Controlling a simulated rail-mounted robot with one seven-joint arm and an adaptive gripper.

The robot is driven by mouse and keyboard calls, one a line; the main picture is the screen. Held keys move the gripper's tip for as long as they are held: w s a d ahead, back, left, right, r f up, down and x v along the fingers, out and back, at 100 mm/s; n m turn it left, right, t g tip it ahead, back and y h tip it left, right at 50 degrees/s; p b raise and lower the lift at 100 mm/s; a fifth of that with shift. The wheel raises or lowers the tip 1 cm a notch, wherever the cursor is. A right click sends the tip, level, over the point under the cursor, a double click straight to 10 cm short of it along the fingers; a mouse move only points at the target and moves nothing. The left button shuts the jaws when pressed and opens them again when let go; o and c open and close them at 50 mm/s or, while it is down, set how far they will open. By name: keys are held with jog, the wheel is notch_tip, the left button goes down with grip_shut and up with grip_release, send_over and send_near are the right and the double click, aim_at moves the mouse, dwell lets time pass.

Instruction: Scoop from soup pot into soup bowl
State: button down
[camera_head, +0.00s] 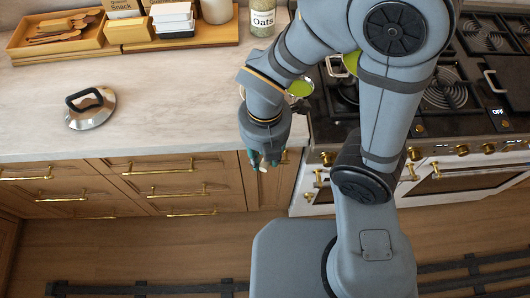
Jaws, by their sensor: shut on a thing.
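My gripper (264,160) hangs low in front of the counter's front edge, fingers pointing down. It is shut on a small pale thing (263,169), of which only a bit shows at the fingertips; I cannot tell what it is. A round vessel with green contents (300,89) shows just right of my forearm, partly hidden; I cannot tell whether it is the soup bowl. A pot with green contents (351,62) on the stove is mostly hidden behind my arm. A metal lid with a black handle (91,107) lies on the counter at left.
The stove (470,125) with black grates stands at right. A wooden tray (60,47) with utensils and boxes, and an oats jar (262,20), stand at the back of the counter. The pale counter (180,110) is clear between lid and arm. Drawers with brass handles lie below.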

jog(key=n+h+p, duration=0.1)
jog(key=w+a+n+h+p, duration=0.1)
jog(key=h, duration=0.1)
jog(key=shift+a+r+n+g+p, duration=0.1)
jog(key=shift+r+n+g+p, duration=0.05)
jog(key=shift+n+g+p, duration=0.2)
dwell(0.7)
jog(key=shift+a, duration=0.15)
jog(key=shift+h, duration=0.3)
